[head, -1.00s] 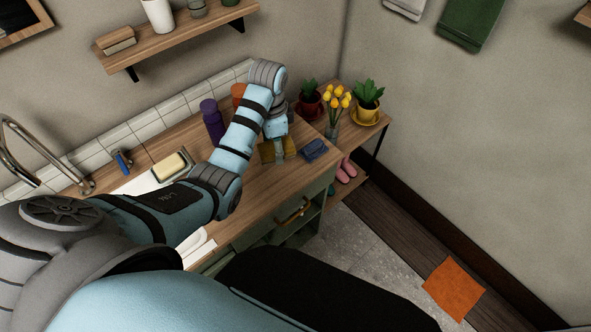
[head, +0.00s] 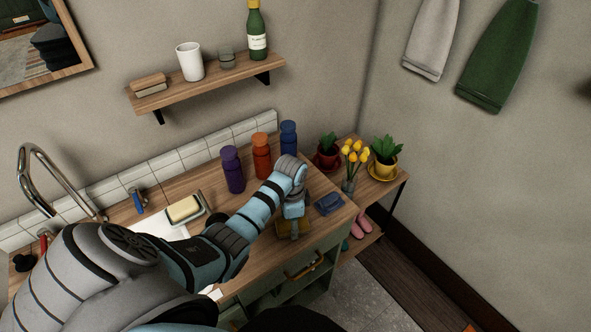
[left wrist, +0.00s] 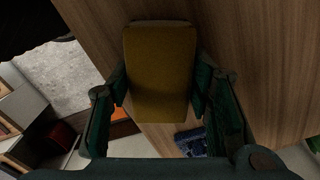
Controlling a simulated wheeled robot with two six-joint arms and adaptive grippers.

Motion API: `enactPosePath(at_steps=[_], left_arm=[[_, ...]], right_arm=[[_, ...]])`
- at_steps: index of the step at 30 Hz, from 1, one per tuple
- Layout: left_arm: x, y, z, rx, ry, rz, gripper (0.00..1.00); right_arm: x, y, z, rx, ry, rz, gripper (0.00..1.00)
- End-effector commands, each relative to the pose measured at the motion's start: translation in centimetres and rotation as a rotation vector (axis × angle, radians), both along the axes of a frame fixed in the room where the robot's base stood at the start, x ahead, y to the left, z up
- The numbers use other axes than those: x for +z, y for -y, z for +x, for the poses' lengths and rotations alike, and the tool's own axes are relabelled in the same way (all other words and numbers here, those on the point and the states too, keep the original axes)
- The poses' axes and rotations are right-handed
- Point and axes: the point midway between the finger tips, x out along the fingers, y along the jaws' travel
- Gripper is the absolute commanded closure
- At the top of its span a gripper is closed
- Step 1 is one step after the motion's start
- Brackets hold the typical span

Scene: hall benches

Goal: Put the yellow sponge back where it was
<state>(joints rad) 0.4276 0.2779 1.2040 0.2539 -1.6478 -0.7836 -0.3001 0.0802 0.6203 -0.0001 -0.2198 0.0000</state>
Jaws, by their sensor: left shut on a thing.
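My left gripper (head: 293,217) is shut on the yellow sponge (head: 292,230), near the front right part of the wooden worktop (head: 265,240). The left wrist view shows the dull yellow sponge (left wrist: 160,72) between the two dark green fingers of my left gripper (left wrist: 161,92). I cannot tell whether the sponge touches the worktop. A folded blue cloth (head: 329,203) lies to its right, apart from it. A pale yellow bar (head: 183,209) sits in a dish (head: 205,212) by the sink. My right gripper is not in view.
Purple (head: 232,170), orange (head: 261,156) and blue (head: 288,137) bottles stand along the back. A side table right of the worktop bears a red-potted plant (head: 327,155), yellow tulips (head: 354,155) and a yellow-potted plant (head: 387,155). A drawer handle (head: 304,265) is below the front edge.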

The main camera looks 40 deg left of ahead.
Motion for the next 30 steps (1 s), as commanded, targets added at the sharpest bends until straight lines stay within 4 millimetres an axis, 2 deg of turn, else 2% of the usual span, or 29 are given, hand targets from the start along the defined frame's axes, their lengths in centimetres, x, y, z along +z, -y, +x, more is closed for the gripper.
enactPosePath(at_steps=[1,9,10,13,23,26,30], left_arm=[[-0.5,0.0,0.0,0.001,0.001,0.000,0.86],[-0.5,0.0,0.1,0.000,0.001,-0.001,0.86],[-0.4,0.0,0.1,-0.001,0.001,0.000,0.50],[-0.4,0.0,0.1,-0.001,0.001,0.000,0.34],[-0.1,0.0,0.1,-0.001,0.002,0.000,0.34],[1.3,0.0,0.2,0.000,0.004,0.000,0.34],[5.0,0.0,0.2,-0.002,0.007,0.001,0.34]], right_arm=[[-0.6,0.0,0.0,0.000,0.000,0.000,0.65],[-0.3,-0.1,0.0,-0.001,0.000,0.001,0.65],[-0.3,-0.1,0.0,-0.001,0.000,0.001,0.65],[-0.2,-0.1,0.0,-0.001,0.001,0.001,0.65],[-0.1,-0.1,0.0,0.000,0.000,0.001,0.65],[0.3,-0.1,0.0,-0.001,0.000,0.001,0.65],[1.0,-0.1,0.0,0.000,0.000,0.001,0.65]])
